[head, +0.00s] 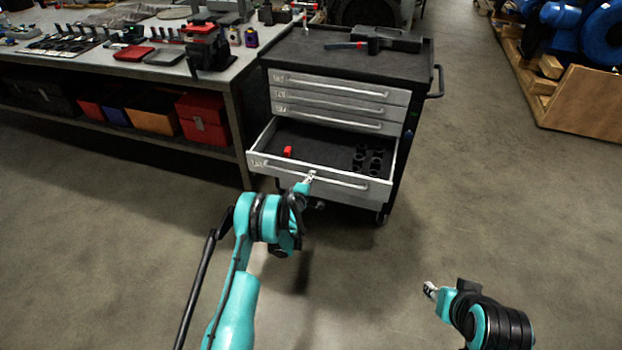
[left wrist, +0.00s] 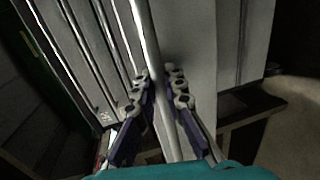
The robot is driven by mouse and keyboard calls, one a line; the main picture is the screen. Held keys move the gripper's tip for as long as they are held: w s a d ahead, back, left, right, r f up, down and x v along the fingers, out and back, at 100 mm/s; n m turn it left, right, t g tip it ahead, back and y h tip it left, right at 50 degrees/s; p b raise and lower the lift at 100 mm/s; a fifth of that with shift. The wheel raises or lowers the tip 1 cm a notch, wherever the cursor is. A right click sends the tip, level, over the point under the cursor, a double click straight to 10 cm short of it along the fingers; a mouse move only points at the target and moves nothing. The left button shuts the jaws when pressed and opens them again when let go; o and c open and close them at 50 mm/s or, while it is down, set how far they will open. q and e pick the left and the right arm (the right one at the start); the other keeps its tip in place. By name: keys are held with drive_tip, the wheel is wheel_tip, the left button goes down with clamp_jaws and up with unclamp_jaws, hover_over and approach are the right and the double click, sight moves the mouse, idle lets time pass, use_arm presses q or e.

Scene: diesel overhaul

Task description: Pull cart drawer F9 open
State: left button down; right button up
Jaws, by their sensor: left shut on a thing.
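The tool cart (head: 345,50) is grey and black and stands beside the workbench. Its lowest visible drawer (head: 378,187) is pulled out, with its dark interior showing; I cannot read its label. My left gripper (head: 311,177) is at the bar handle (head: 345,183) of this drawer, near the middle of its front. In the left wrist view the handle (left wrist: 148,35) runs between the two fingers of the left gripper (left wrist: 160,95), which is shut on it. My right gripper (head: 430,290) is in the lower right of the head view, away from the cart; its jaw state is unclear.
A red piece (head: 287,152) and several black sockets (head: 369,160) lie in the open drawer. Three closed drawers (head: 340,103) are above it. A workbench (head: 150,72) with tools stands at left, and a wooden crate (head: 583,103) at right. The floor in front is clear.

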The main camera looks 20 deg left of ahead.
drive_tip(key=shift+w, duration=0.1)
use_arm(q)
drive_tip(key=c, duration=1.9)
unclamp_jaws()
drive_tip(key=shift+o, duration=0.2)
